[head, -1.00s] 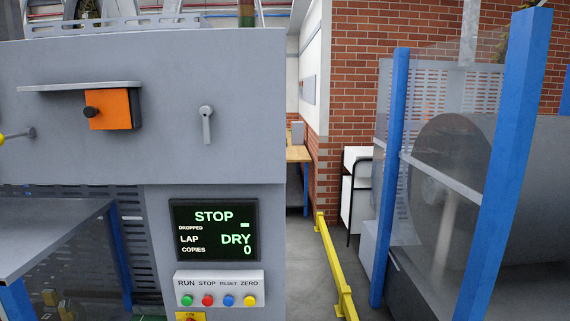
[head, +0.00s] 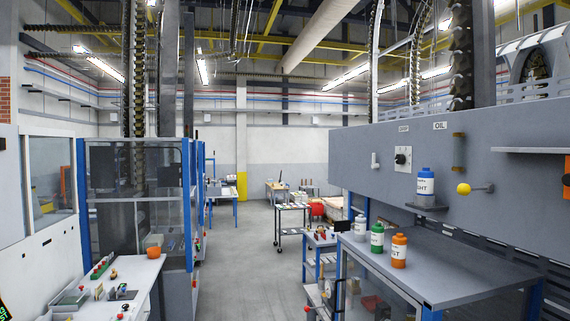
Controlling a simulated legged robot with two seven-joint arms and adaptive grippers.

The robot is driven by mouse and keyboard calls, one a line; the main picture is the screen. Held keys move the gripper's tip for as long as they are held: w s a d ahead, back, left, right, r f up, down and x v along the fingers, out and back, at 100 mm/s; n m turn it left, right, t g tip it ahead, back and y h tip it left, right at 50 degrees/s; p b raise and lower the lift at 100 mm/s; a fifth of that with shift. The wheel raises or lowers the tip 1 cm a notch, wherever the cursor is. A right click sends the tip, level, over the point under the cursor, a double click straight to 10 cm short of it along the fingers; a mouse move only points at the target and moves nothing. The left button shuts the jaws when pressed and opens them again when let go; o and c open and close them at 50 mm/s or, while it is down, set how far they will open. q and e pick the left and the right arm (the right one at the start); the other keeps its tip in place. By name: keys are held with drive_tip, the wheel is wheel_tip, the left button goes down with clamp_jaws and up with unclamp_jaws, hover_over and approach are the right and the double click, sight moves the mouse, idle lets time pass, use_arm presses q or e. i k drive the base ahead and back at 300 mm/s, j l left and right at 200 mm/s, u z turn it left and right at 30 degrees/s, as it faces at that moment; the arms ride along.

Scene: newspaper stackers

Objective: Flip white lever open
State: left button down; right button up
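A small white lever-like fitting (head: 375,161) sticks out of the grey machine panel (head: 400,190) on the right side of the head view. It is too small to tell whether it is open or closed. To its right is a white plate with a black knob (head: 403,159). Farther right, a lever with a yellow ball end (head: 464,188) points left from the panel. Neither of my grippers is in view.
A blue-capped bottle (head: 425,183) stands on a small shelf. White, green and orange bottles (head: 399,249) stand on the grey table (head: 450,275). A white bench (head: 125,283) is at left. The aisle floor (head: 252,260) between is clear.

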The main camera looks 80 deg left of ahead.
sight(373, 165)
drive_tip(key=u, duration=1.95)
drive_tip(key=i+j, duration=0.15)
drive_tip(key=j, duration=0.25)
drive_tip(key=i+j+z, duration=0.1)
drive_tip(key=j, duration=0.3)
drive_tip(key=i+j, duration=0.25)
drive_tip(key=j, duration=0.15)
drive_tip(key=i+j+z, duration=0.1)
drive_tip(key=j, duration=0.3)
drive_tip(key=i+j, duration=0.15)
drive_tip(key=j, duration=0.3)
drive_tip(key=i+j, duration=0.15)
drive_tip(key=j, duration=0.25)
drive_tip(key=i+j+z, duration=0.1)
drive_tip(key=j, duration=0.35)
